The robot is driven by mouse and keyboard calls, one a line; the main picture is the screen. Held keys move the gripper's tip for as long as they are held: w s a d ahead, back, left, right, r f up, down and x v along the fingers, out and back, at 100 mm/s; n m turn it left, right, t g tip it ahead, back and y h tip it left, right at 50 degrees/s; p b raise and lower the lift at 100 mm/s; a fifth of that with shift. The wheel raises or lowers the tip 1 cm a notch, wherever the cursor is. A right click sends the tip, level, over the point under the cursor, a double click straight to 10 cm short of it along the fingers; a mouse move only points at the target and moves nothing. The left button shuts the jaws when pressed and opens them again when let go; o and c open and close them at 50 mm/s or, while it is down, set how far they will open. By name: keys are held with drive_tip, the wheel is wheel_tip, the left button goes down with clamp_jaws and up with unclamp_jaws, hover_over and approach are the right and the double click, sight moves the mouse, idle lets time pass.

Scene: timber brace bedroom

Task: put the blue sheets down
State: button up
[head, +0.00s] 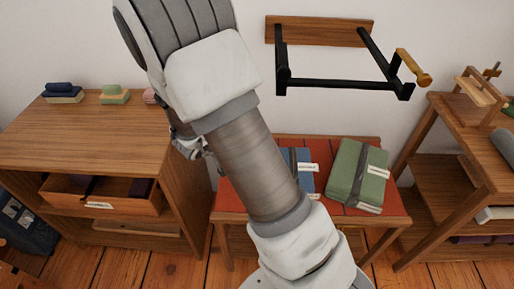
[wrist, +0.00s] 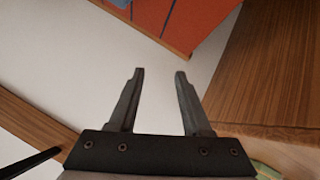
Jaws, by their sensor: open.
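The blue sheets (head: 306,183) are a folded bundle with a dark strap and a white tag. They lie on the red-topped bench (head: 229,203), left of a green bundle, and my arm hides their left part in the head view. My gripper (wrist: 158,76) is open in the wrist view, with nothing between its fingers. It is apart from the blue sheets. In the head view the fingers are mostly hidden behind my arm, near the right end of the wooden dresser. The bench's red top (wrist: 190,18) shows at the top of the wrist view.
The green strapped bundle (head: 358,174) lies on the bench. The dresser (head: 95,130) at left has small folded stacks on top and an open drawer (head: 100,203). A black wall rack (head: 340,86) juts out above the bench. A wooden shelf unit (head: 450,150) stands at right.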

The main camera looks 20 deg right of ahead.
drive_tip(key=s+a+r+n+t+y, duration=0.1)
drive_tip(key=s+a+r+y, duration=0.25)
drive_tip(key=r, duration=0.55)
drive_tip(key=s+a+r+t+y, duration=0.1)
drive_tip(key=s+a+r+y, duration=0.1)
drive_tip(key=a+r+y, duration=0.5)
drive_tip(key=s+d+r+g+h, duration=0.1)
drive_tip(key=s+d+r, duration=0.1)
drive_tip(key=s, duration=0.5)
drive_tip(key=s+d+r+g+h, duration=0.1)
drive_tip(key=s+d+r+h, duration=0.1)
drive_tip(key=s, duration=0.5)
drive_tip(key=s+d+r+g+h, duration=0.1)
drive_tip(key=s+d+r, duration=0.2)
drive_tip(key=s, duration=0.4)
drive_tip(key=shift+d, duration=0.65)
drive_tip(key=shift+s, duration=0.1)
wheel_tip(320, 180, up, 20)
drive_tip(key=p, duration=1.9)
drive_tip(key=shift+f+p, duration=0.15)
drive_tip(key=shift+p, duration=0.2)
